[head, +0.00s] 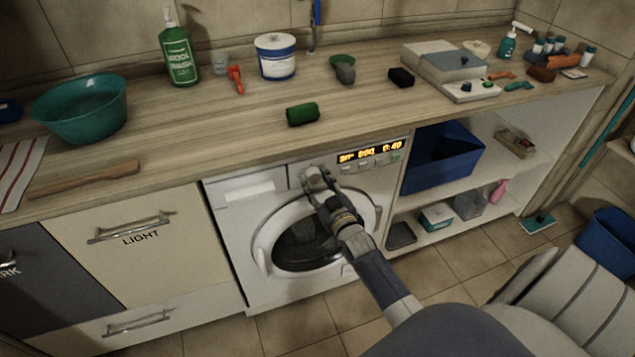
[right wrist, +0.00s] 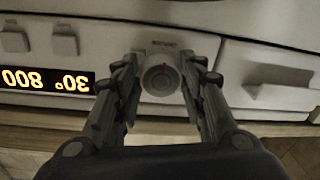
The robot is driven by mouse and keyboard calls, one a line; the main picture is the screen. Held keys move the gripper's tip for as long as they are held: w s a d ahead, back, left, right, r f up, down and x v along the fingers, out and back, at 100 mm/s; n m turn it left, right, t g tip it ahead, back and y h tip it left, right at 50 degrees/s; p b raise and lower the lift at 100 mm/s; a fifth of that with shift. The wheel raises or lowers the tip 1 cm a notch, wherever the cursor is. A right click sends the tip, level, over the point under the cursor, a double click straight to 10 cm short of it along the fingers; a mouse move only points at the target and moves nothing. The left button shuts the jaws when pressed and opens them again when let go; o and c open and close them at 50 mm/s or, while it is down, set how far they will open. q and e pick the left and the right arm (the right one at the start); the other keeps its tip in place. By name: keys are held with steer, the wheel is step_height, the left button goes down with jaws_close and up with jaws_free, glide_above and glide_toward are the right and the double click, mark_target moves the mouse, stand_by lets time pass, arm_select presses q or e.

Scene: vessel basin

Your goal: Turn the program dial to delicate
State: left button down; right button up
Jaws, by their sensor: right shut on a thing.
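The program dial (right wrist: 161,77) is a round pale knob on the white panel of the washing machine (head: 236,215). My right gripper (right wrist: 160,82) has its two fingers on either side of the dial, shut on it. In the head view the right gripper (head: 316,183) reaches the panel and covers most of the dial. The lit display (head: 370,152) right of the dial ends in 0:40; it shows upside down in the right wrist view (right wrist: 45,80), reading 30° 800. A small label sits at the dial's edge, too small to read surely. My left gripper is not in view.
The round door (head: 308,235) of the machine is below the dial. The wooden counter (head: 220,125) overhangs the panel and carries a green block (head: 302,114) near its front edge. A detergent drawer (head: 245,187) is left of the dial. Open shelves with a blue bin (head: 440,160) stand right.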

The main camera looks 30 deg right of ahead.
steer(key=shift+w+r, duration=0.15)
steer(key=shift+r, duration=0.15)
steer(key=o, duration=1)
steer(key=shift+c, duration=0.2)
steer(key=shift+o, duration=0.6)
steer(key=shift+f, duration=0.25)
steer(key=shift+s+f, duration=0.1)
steer(key=shift+s, duration=0.45)
steer(key=s+a, duration=0.2)
steer(key=s, duration=0.8)
steer(key=shift+s, duration=0.4)
